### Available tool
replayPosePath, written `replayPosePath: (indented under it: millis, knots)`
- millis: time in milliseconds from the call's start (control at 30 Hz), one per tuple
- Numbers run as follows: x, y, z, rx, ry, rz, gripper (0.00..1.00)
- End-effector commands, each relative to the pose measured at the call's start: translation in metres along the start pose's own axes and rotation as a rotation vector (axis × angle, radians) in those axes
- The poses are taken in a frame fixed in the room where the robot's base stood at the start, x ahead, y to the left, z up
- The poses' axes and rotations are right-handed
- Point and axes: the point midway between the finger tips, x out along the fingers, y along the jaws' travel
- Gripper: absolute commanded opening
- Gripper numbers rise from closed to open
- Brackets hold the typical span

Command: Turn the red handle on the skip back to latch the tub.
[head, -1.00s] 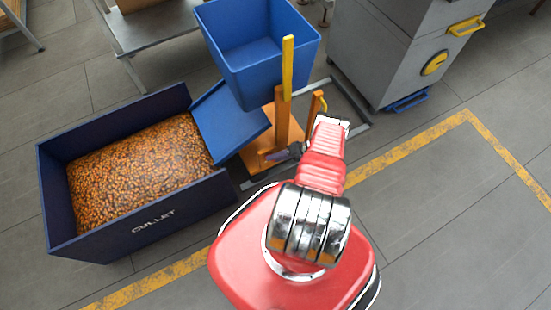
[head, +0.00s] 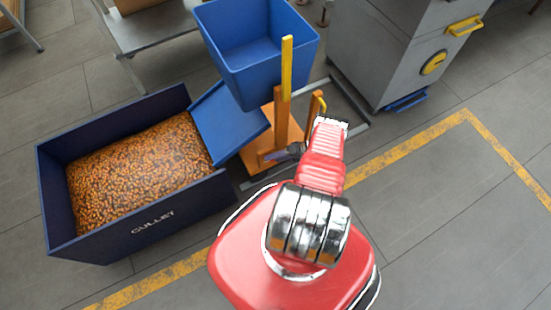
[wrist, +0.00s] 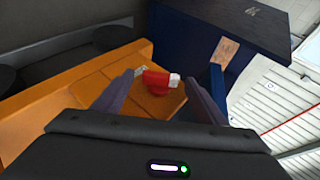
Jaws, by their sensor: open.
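The red handle (wrist: 158,80) shows in the wrist view against the orange stand, with a pale tip at its right end. It lies between and just ahead of my gripper's fingers (wrist: 159,76). The fingers are open, and I cannot tell whether either one touches it. In the head view the handle is hidden. The blue tub (head: 258,45) of the skip sits upright and empty on its orange stand (head: 283,118). In the head view part of my gripper (head: 287,151) shows low beside the stand.
A dark blue bin (head: 150,222) marked GULLET, full of small amber pieces, stands left of the skip. A yellow bar (head: 287,65) rises in front of the tub. A grey cabinet (head: 385,50) stands behind right. The floor at right is clear.

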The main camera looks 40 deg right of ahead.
Motion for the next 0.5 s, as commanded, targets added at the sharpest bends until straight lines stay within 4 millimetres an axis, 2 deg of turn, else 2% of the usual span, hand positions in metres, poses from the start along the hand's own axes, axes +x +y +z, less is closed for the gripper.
replayPosePath:
  millis: [267,500]
  knots:
    - [-0.020,0.000,-0.001,-0.001,0.002,0.001,0.66]
    - [-0.060,0.001,-0.002,0.001,0.004,0.002,0.66]
